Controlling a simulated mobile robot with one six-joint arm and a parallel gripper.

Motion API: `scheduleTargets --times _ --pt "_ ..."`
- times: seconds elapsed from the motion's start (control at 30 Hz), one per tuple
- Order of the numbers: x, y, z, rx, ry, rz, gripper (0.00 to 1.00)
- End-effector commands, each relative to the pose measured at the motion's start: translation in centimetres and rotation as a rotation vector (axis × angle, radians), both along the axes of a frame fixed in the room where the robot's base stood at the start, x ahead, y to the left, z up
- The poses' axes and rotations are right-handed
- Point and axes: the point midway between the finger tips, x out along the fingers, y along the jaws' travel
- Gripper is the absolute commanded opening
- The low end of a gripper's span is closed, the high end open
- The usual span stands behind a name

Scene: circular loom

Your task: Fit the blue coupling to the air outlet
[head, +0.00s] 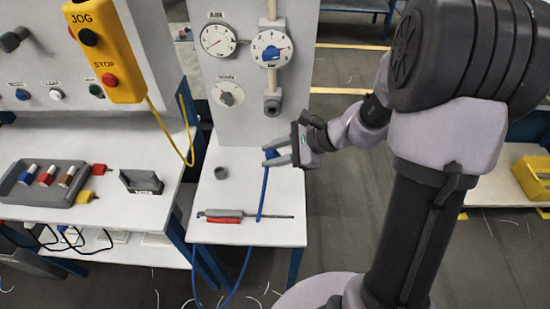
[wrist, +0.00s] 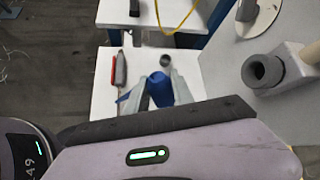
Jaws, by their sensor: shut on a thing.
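My gripper (head: 277,157) is shut on the blue coupling (wrist: 159,88), in front of the panel and above the small white table. The coupling shows as a small blue piece between the fingers in the head view (head: 271,153). A blue hose (head: 263,195) hangs from it past the table's front. The air outlet (head: 272,104) is a grey stub at the bottom of the pipe below the right gauge. In the wrist view the outlet (wrist: 264,72) shows its round dark opening, to the right of the coupling and apart from it.
A small grey ring (head: 220,172) and a grey-and-red tool (head: 222,215) lie on the white table (head: 240,234). A yellow pendant (head: 104,50) with a yellow cable hangs at the left. A grey tray (head: 66,171) with coloured pieces stands on the left bench.

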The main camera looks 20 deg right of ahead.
Motion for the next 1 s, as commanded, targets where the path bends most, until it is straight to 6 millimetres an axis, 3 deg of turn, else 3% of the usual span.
scheduleTargets --times 0.2,0.4,0.67,1.0 --pt "-0.6 0.8 1.0 -0.415 -0.342 0.325 0.0" --pt "-1.1 0.9 1.9 -0.609 -0.619 0.508 0.0" --pt "-1.6 1.1 2.9 -0.706 -0.859 0.642 0.0" --pt "0.5 0.5 3.3 -0.711 -0.879 0.656 0.0"
